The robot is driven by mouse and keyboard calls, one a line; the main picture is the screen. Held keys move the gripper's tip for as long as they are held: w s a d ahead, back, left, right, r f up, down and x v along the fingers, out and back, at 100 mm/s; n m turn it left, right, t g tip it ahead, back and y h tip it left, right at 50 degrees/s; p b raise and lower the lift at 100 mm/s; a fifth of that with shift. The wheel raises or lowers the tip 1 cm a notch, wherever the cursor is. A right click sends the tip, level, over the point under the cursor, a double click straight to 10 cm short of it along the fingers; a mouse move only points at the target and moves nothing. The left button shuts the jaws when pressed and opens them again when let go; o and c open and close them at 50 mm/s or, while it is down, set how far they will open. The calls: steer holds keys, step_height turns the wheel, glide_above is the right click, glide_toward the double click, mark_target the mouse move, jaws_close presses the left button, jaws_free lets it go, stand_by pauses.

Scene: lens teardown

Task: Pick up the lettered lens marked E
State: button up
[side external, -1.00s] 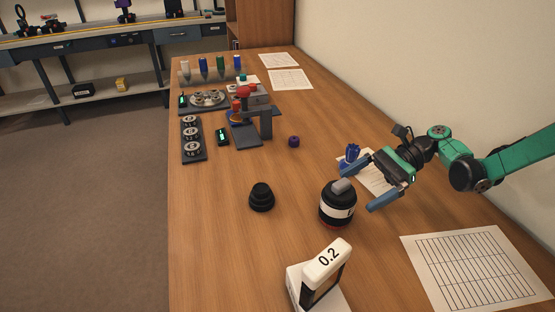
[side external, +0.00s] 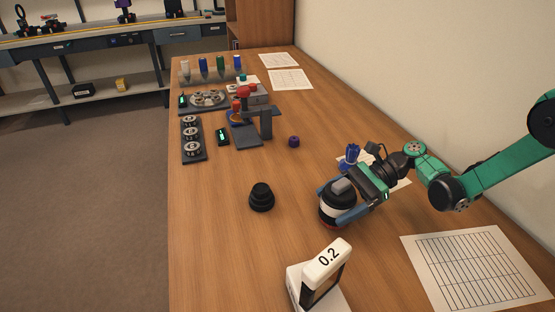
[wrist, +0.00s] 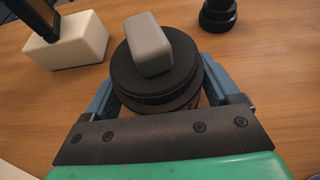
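The lens (side external: 329,212) is a black cylinder with a white band and a grey block on top. It stands upright on the wooden table; its letter is hidden now. The wrist view shows its dark round top (wrist: 125,78) and the grey block (wrist: 148,45). My gripper (side external: 338,203) is low at the lens, with one blue finger on each side of it. In the wrist view my gripper (wrist: 162,85) straddles the lens, and a sliver of table shows between the right finger and the lens. The fingers look open around it.
A smaller black stepped cylinder (side external: 261,197) stands to the left of the lens. A blue object (side external: 350,156) stands behind my gripper. A lined sheet (side external: 476,265) lies at the right.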

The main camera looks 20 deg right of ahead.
jaws_close()
steer(key=shift+r, duration=0.15)
